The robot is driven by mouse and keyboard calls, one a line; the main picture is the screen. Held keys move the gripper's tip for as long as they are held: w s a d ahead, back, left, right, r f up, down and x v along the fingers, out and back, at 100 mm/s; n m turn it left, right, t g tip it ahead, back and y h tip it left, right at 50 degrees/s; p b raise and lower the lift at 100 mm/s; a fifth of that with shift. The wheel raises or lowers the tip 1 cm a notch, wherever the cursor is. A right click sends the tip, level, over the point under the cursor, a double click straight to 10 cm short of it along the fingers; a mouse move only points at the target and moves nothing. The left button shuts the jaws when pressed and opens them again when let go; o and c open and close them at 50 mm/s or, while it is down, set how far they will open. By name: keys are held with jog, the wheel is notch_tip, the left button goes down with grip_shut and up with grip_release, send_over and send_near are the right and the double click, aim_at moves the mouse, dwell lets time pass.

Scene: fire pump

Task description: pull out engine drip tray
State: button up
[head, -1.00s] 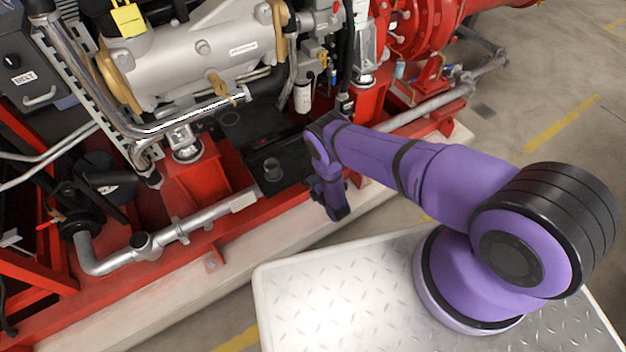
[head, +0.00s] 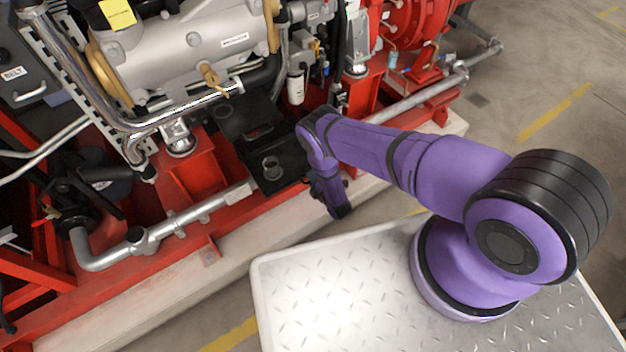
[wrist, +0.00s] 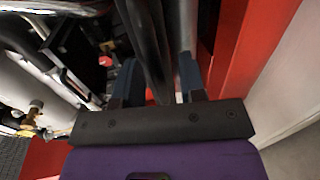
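The engine drip tray, a black shallow tray (head: 268,188), sits low under the engine behind the red frame rail in the head view. A round cup-like part stands on it. My gripper (head: 338,208) hangs fingers-down at the right of the tray, near the rail; its fingertips are hard to make out there. In the wrist view the two dark blue fingers of my gripper (wrist: 158,88) stand apart, with dark bars running between or beyond them. I cannot tell whether the fingers touch these bars. A dark tray-like surface shows at upper left there, too unclear to name.
The red frame rail (head: 140,275) and a grey pipe (head: 190,225) run along the tray's front left. The silver engine (head: 195,50) is above it. A white filter (head: 296,88) hangs behind. Open floor (head: 545,60) lies at right.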

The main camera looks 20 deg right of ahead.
jog(key=v, duration=1)
jog(key=shift+s, duration=0.4)
jog(key=shift+w+d+r, duration=0.1)
jog(key=shift+r, duration=0.05)
